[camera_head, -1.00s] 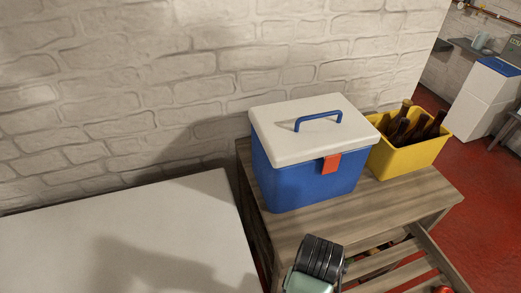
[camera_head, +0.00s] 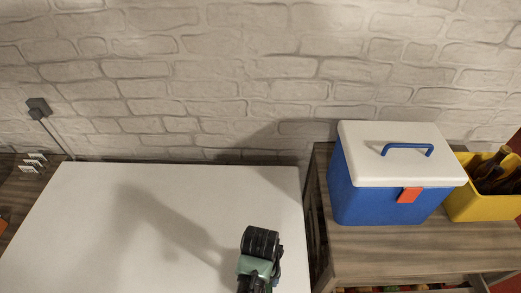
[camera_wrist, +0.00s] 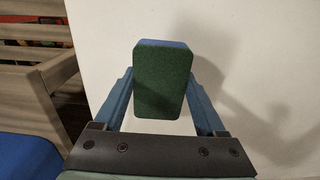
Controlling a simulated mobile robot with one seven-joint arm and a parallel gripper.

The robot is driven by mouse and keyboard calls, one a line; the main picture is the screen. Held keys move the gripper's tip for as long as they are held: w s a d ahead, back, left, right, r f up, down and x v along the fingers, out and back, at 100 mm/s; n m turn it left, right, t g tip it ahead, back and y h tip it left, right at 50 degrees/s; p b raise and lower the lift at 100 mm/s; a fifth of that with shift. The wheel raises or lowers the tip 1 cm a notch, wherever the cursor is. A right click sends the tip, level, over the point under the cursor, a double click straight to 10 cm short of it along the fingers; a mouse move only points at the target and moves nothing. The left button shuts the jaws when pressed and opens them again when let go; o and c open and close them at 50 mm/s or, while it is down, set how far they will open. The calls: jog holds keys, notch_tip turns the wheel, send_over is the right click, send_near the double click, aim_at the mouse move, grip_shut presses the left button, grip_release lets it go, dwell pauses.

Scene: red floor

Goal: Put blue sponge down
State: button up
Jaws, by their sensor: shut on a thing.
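The blue sponge (camera_wrist: 161,82) shows in the wrist view with a dark green scouring face towards the camera and a blue edge at its top. My gripper (camera_wrist: 160,76) is shut on it, with one blue finger on each side. The sponge is above a plain white surface (camera_wrist: 258,50), which is also in the head view (camera_head: 90,220). I cannot tell how high the sponge is above it. In the head view my gripper's arm end is at the bottom centre, over the white surface's right part; the sponge and fingertips are hidden there.
A blue cooler (camera_head: 375,205) with a white lid stands on a wooden bench (camera_head: 370,257) to the right. A yellow crate (camera_head: 480,207) holding bottles is beside it. A brick wall (camera_head: 220,80) rises behind. The white surface's left part is clear.

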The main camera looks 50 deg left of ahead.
jog(key=shift+f, duration=1.45)
jog(key=shift+f, duration=0.15)
jog(key=o, duration=1.2)
jog(key=shift+c, duration=0.2)
notch_tip(320, 180, up, 12)
jog(key=shift+r, duration=0.2)
